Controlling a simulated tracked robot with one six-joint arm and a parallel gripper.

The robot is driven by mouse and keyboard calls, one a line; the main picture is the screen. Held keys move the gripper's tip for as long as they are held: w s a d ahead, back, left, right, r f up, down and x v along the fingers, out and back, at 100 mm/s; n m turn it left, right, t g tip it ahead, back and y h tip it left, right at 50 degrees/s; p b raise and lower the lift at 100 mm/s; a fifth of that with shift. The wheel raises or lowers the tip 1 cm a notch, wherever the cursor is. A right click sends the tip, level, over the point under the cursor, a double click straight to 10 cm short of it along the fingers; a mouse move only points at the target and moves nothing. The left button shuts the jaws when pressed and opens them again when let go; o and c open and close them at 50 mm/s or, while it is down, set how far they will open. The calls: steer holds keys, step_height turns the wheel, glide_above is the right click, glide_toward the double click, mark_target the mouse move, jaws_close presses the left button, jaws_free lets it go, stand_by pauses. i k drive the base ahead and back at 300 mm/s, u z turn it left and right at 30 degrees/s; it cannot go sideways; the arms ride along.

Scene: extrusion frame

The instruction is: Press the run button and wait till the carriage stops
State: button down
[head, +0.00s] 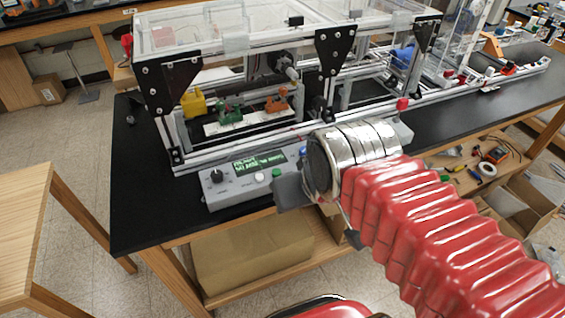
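A grey control box (226,193) sits at the front edge of the black bench. It has a black knob (216,176), a lit green-text display (258,164), a white button (258,177), a green button (276,174) and a blue one (303,150). The labels are too small to read, so I cannot tell which is run. My gripper (292,192) is at the box's right end, close by the green button; I cannot tell whether it touches. Its fingers are partly hidden by my wrist. Inside the frame, green (230,114) and orange (277,104) parts sit on a white strip; which is the carriage is unclear.
The aluminium extrusion frame (250,141) with clear panels and black corner plates stands behind the box. A yellow part (194,103) is inside. A cardboard box (240,252) sits on the shelf below. A wooden table (28,190) stands left. The bench's front left is clear.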

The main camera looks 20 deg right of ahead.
mark_target(277, 172)
steer(key=z, duration=0.05)
steer(key=k, duration=0.9)
steer(key=u, duration=0.65)
steer(key=i, duration=1)
steer(key=u, duration=0.05)
